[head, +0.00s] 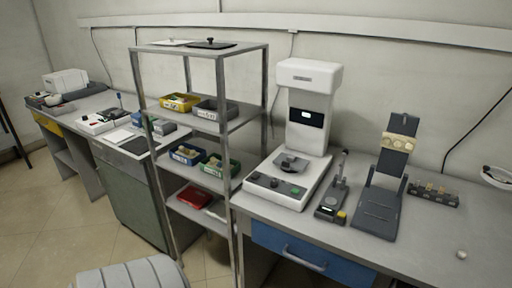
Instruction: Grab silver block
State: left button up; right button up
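I cannot make out a silver block for certain in the head view. A grey metal rack (222,141) stands left of the middle. Its upper shelf holds a yellow bin (180,102) and a dark grey bin (214,110). The shelf below holds a blue bin (187,155) and a green bin (220,166). The bins carry white labels, and their contents are too small to tell. A red flat item (194,197) lies on the lowest visible shelf. Neither of my grippers is in view.
A workbench (440,240) on the right bears a white machine (308,115), a small dark instrument (332,200), a dark angled stand (378,210) and a dark holder (433,195). Its blue drawer (300,255) is closed. Another bench (125,145) stands left behind the rack. Tiled floor (50,240) is clear at left.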

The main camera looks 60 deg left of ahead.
aim_at(291, 158)
jog(key=u, duration=1.5)
jog(key=j+z, duration=0.1)
jog(key=j, duration=0.15)
jog(key=i, duration=0.05)
